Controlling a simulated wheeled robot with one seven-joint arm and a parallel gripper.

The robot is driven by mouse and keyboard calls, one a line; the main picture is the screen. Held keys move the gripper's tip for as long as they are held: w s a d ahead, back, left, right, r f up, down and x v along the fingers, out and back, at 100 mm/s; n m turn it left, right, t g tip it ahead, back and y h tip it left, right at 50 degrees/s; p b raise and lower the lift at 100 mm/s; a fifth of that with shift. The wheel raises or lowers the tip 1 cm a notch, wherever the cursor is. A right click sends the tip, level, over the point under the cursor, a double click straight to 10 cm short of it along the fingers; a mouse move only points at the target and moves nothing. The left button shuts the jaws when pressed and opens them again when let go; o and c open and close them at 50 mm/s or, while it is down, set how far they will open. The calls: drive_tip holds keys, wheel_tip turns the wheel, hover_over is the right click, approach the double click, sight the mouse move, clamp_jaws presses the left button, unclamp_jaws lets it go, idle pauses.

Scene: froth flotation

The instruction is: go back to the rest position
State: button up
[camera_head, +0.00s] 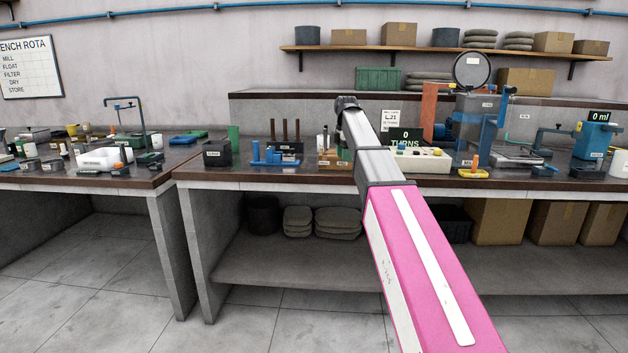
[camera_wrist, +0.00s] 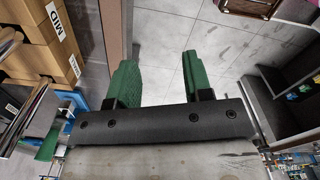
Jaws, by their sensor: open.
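My gripper (camera_wrist: 160,78) shows in the wrist view with its two green fingers apart and nothing between them. Grey floor tiles (camera_wrist: 164,28) show beyond and between the fingertips. In the head view my pink and grey arm reaches up from the bottom right across the front of the bench. Its visible far end is a dark joint above the bench top. I cannot make out the gripper in the head view.
Open floor (camera_head: 90,300) lies at front left. A MID-labelled box (camera_wrist: 48,25) is left in the wrist view.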

drive_tip(key=s+d+f+m, duration=0.1)
drive_tip(key=s+f+m, duration=0.2)
drive_tip(key=f, duration=0.5)
drive_tip(key=s+d+f+m, duration=0.2)
drive_tip(key=s+f+m, duration=0.1)
drive_tip(key=f, duration=0.5)
drive_tip(key=s+d+f+m, duration=0.2)
drive_tip(key=s+f+m, duration=0.5)
drive_tip(key=s+f, duration=0.5)
drive_tip(key=s+d+f+m, duration=0.2)
drive_tip(key=s+f+m, duration=0.6)
drive_tip(key=s+f, duration=0.5)
wheel_tip(320, 180, down, 2)
drive_tip(key=shift+s+d+f, duration=0.15)
drive_tip(key=shift+d+f, duration=0.05)
drive_tip(key=shift+d, duration=0.15)
